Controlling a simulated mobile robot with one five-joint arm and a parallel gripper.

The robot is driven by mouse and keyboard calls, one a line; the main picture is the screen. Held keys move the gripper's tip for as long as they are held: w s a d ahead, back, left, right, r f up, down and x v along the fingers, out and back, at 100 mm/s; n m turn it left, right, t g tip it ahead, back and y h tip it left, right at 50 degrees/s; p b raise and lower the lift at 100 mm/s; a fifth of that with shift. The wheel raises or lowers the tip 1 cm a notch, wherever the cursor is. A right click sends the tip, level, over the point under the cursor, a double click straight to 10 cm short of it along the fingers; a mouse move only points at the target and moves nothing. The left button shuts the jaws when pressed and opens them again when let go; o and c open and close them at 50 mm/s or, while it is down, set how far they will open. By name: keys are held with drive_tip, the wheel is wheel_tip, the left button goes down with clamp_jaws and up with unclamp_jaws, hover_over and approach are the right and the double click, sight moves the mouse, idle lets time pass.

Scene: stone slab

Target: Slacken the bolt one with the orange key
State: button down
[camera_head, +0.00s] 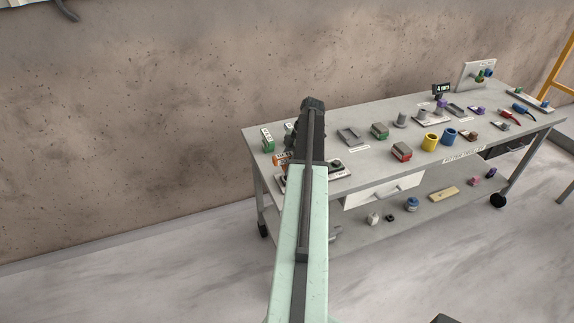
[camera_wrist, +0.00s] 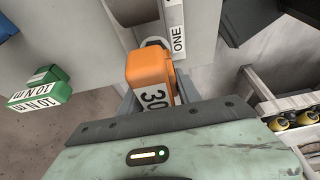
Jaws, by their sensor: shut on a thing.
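The orange key (camera_wrist: 150,70), marked 30, is between the jaws of my gripper (camera_wrist: 158,88) in the wrist view. My gripper is shut on it. The far end of the key is at a pale plate with a label reading ONE (camera_wrist: 178,38). A rounded grey and white part (camera_wrist: 153,43) shows just past the key and may be bolt one. The key hides most of it, so I cannot tell whether the key sits on the bolt.
The grey bench (camera_head: 370,180) holds several blocks, cups and tools to the right. A wall (camera_head: 150,100) stands behind.

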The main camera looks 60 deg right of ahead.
sight(287, 154)
drive_tip(key=shift+r+p, duration=2.5)
drive_tip(key=shift+r, duration=0.1)
drive_tip(key=shift+f, duration=0.1)
